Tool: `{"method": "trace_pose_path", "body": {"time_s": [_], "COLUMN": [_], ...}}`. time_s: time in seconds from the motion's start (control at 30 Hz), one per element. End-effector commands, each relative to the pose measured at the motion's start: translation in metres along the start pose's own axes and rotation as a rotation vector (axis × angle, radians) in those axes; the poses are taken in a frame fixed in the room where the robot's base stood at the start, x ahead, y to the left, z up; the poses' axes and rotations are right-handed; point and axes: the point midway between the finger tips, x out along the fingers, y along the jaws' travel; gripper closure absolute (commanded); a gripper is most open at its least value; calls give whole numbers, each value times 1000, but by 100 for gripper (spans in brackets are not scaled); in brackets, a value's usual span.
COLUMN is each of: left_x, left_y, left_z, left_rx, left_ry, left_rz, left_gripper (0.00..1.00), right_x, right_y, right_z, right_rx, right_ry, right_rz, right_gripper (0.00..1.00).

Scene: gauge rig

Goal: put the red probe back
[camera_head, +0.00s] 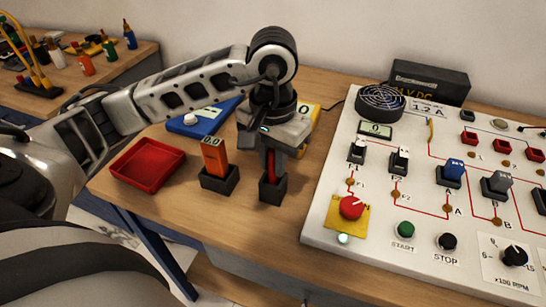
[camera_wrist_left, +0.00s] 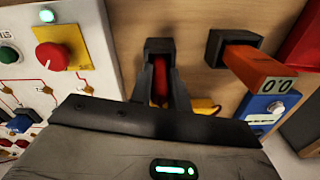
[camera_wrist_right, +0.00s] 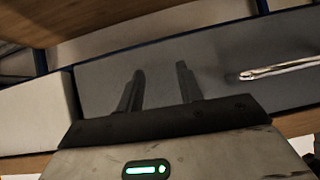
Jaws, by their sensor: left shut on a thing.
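The red probe (camera_head: 271,164) is upright with its lower end in a small black holder (camera_head: 271,191) on the wooden table. My left gripper (camera_head: 270,160) is above the holder, pointing down and shut on the probe. In the left wrist view the red probe (camera_wrist_left: 160,82) shows between the two dark fingers, at the mouth of the holder (camera_wrist_left: 159,46). The fingers and holder walls hide part of it, so how deep it sits cannot be told. My right gripper (camera_wrist_right: 160,84) is open and empty in the right wrist view, with grey drawer fronts beyond it.
An orange meter (camera_head: 214,157) stands in another black holder (camera_head: 218,181) just left. A red tray (camera_head: 148,164) lies farther left. A blue device (camera_head: 201,121) and a yellow one (camera_head: 309,122) are behind. The white control panel (camera_head: 322,220) is close on the right.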

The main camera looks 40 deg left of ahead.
Motion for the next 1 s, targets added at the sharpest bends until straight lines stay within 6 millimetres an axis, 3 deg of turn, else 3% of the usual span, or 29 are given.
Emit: {"method": "trace_pose_path", "body": {"time_s": [0.17, 0.2, 0.27, 0.3, 0.7, 1.0], "left_x": [5, 5, 3, 3, -6, -70], "left_y": [0, 0, 0, 0, 0, -1], "left_z": [0, 0, 0, 0, -1, -2], "left_rx": [-1, -1, -1, -1, -1, -1], "left_ry": [0, -1, -1, -1, 2, 8], "left_rz": [-1, 0, 0, 0, 0, -2], "left_gripper": [100, 80, 63, 61, 61, 61], "right_x": [5, 5, 4, 4, 0, 1], "right_y": [-1, -1, -1, -2, -1, 0], "right_z": [6, 6, 4, 4, -5, -4], "right_rx": [7, 10, 12, 13, 10, 6], "right_ry": [-1, -2, -5, -5, 8, 4], "right_rz": [0, 0, 0, 0, 2, 2], "right_gripper": [64, 64, 64, 64, 64, 64]}}
